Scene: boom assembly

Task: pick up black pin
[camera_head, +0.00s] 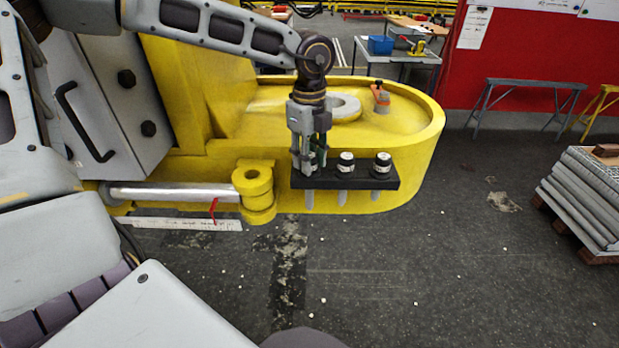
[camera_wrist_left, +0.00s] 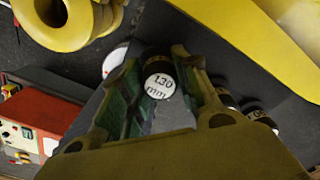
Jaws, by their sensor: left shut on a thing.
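A black holder (camera_head: 325,181) on the side of the yellow boom holds black-topped pins in a row, with pale shafts hanging below it. My left gripper (camera_head: 307,168) points down at the holder's left end, and its fingers are shut on the leftmost black pin. In the left wrist view this black pin (camera_wrist_left: 159,86) sits between the gripper fingers (camera_wrist_left: 157,98), its white top reading "130 mm". The middle pin (camera_head: 345,163) and the right pin (camera_head: 382,165) stand upright beside it in the holder. My right gripper is not in view.
The yellow boom (camera_head: 420,140) with a pale ring (camera_head: 345,107) fills the area behind the holder. A yellow cylinder eye (camera_head: 253,185) is close on the left. A pallet stack (camera_head: 585,190) stands at the right. The floor in front is mostly clear.

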